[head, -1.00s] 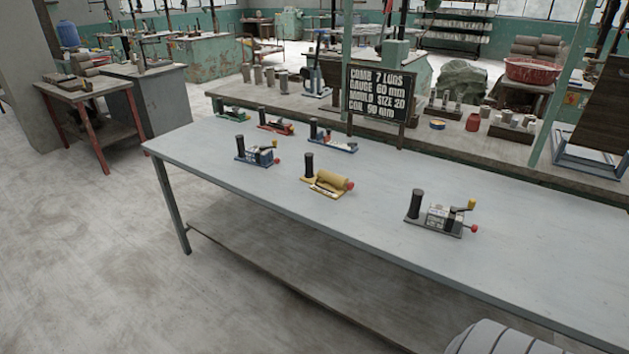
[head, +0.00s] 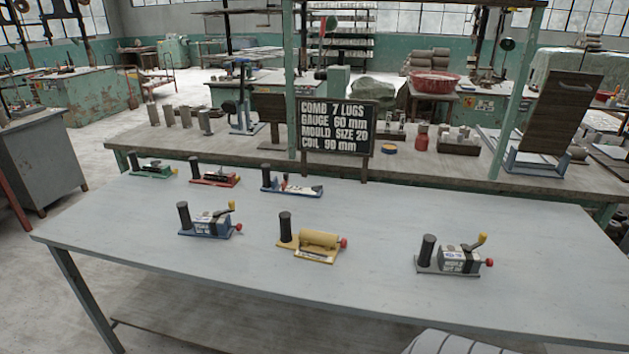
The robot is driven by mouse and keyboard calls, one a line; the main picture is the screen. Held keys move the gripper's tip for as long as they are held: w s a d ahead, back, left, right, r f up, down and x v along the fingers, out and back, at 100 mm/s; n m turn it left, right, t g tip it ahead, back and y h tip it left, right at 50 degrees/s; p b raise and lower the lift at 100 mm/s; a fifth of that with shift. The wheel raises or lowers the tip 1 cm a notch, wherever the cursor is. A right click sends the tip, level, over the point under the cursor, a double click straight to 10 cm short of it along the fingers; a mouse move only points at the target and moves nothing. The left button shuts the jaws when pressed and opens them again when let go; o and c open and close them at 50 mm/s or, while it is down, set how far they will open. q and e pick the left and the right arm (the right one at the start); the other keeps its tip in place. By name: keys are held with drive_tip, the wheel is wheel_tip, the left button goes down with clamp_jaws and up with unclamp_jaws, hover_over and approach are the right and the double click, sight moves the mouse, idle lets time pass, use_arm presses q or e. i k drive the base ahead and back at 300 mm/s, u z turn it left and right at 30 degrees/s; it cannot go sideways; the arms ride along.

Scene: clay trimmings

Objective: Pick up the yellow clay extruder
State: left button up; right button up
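The yellow clay extruder (head: 317,242) lies on the grey table (head: 150,240), near the middle of its top. It has a yellow base and barrel, a black upright handle at its left end and a red knob at its right end. It stands apart from the other devices, with nothing touching it. Neither of my grippers shows in the head view.
A blue-based device (head: 209,225) stands left of the extruder and a grey one (head: 452,260) right. Behind are green (head: 152,171), red (head: 214,178) and blue-and-white (head: 292,187) devices. A black sign (head: 336,128) stands behind the table. Bare tabletop surrounds the extruder.

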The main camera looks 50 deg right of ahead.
sight(309, 245)
drive_tip(key=z, duration=0.6)
drive_tip(key=i, duration=0.75)
drive_tip(key=z, duration=0.8)
